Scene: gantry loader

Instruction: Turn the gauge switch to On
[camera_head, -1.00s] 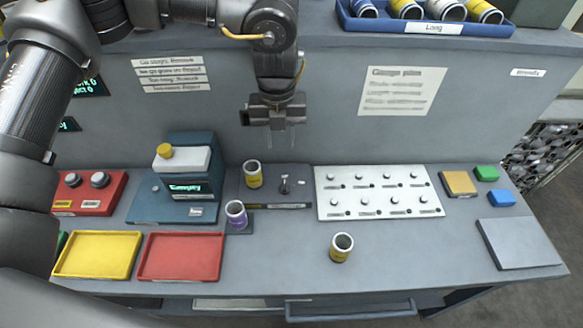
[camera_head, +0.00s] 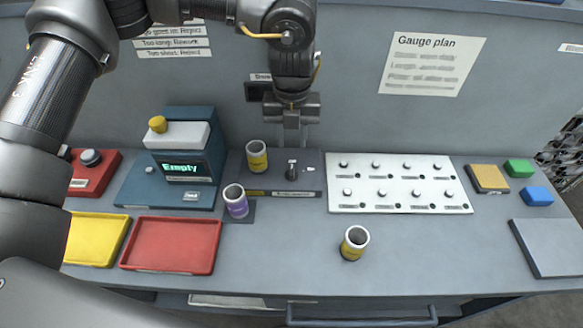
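A small grey lever switch (camera_head: 292,168) stands on a dark grey block (camera_head: 309,178) at the back of the bench. The block's front label is too small to read, so I cannot tell its marked positions. My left gripper (camera_head: 294,141) points down just above and behind the lever; its thin fingers look apart with nothing between them. I cannot tell whether they touch the lever. The blue machine (camera_head: 185,160) to the left has a display reading "Empty" and a yellow knob on top. My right gripper is not in view.
A yellow-banded cylinder (camera_head: 257,156) stands left of the lever, and a purple-banded one (camera_head: 235,201) in front. Another yellow-banded cylinder (camera_head: 354,243) stands on the open bench. A white peg board (camera_head: 397,196) lies to the right. Red (camera_head: 172,245) and yellow (camera_head: 95,240) trays lie front left.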

